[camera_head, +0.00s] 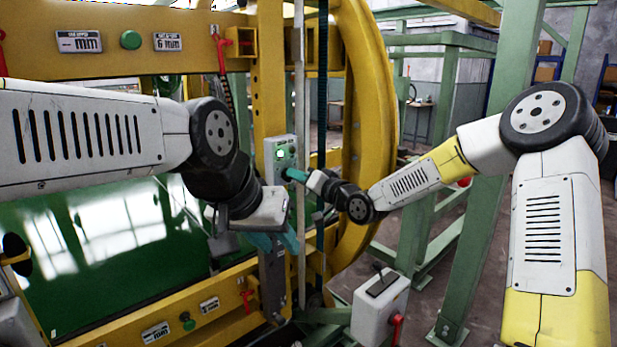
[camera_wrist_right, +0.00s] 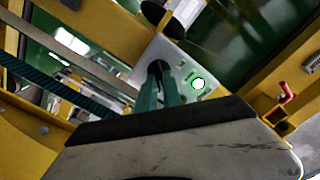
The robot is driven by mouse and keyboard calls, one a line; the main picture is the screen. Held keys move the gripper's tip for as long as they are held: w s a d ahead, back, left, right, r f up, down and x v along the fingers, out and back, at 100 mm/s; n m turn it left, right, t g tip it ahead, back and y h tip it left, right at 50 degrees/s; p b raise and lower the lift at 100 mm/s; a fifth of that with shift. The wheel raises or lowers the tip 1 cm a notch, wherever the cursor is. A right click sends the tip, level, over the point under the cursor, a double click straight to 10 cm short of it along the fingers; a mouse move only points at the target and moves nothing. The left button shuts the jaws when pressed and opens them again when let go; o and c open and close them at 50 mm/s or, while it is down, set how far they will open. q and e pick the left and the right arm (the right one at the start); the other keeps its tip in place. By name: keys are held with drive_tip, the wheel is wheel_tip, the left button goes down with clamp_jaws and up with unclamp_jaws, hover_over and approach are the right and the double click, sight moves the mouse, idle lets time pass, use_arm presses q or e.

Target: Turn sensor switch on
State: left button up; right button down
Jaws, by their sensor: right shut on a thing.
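The sensor box is a small light grey panel (camera_head: 281,150) on the yellow upright, with a lit green lamp on its face. In the right wrist view the panel (camera_wrist_right: 183,72) shows a bright white lamp ringed in green (camera_wrist_right: 198,84) and a dark switch knob (camera_wrist_right: 156,67). My right gripper (camera_head: 288,173) reaches the panel's lower part from the right. Its teal fingers (camera_wrist_right: 160,85) are shut on the switch knob, partly hiding it. My left gripper (camera_head: 276,241) hangs below the panel, with its teal fingers apart and nothing seen between them.
A yellow ring frame (camera_head: 362,130) stands just right of the panel, with a vertical metal rod (camera_head: 300,100) close by. A grey lever box (camera_head: 380,305) stands at the lower right. A red handle (camera_wrist_right: 286,93) shows right of the panel in the wrist view. Green posts stand at right.

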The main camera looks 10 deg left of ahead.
drive_tip(key=shift+f, duration=0.1)
drive_tip(key=c, duration=1.5)
unclamp_jaws()
drive_tip(key=v, duration=0.7)
drive_tip(key=shift+s+d, duration=0.25)
drive_tip(key=shift+d, duration=0.1)
